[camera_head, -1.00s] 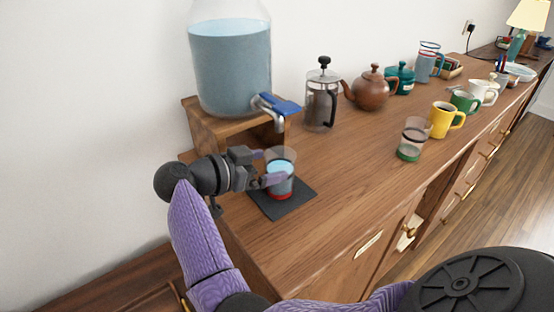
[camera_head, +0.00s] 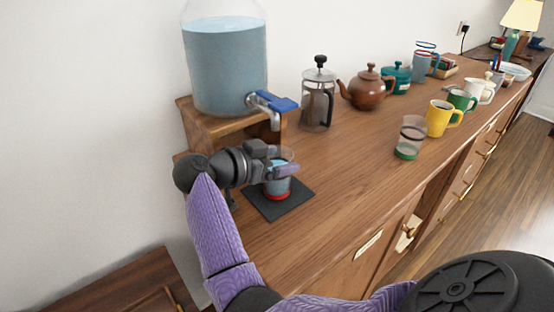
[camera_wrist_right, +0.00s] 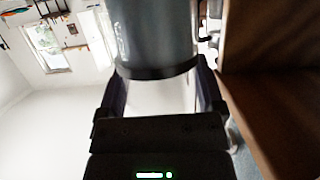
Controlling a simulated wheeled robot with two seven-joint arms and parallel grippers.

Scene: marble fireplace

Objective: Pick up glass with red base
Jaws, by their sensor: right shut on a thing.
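The glass with the red base (camera_head: 277,191) stands upright on a dark square mat (camera_head: 290,207), with blue liquid inside. My right gripper (camera_head: 284,169) reaches in from the left and is shut on the glass's upper part, partly hiding it. The base appears to rest on the mat. In the right wrist view, my right gripper's fingers (camera_wrist_right: 160,92) flank a blurred grey cylinder (camera_wrist_right: 155,35); I cannot tell for sure what it is. My left gripper is out of view.
A water dispenser (camera_head: 225,70) with a blue tap (camera_head: 272,104) stands on a wooden stand just behind the gripper. A green-based glass (camera_head: 410,138), French press (camera_head: 318,97), brown teapot (camera_head: 367,89) and yellow mug (camera_head: 442,119) stand to the right. The front counter is clear.

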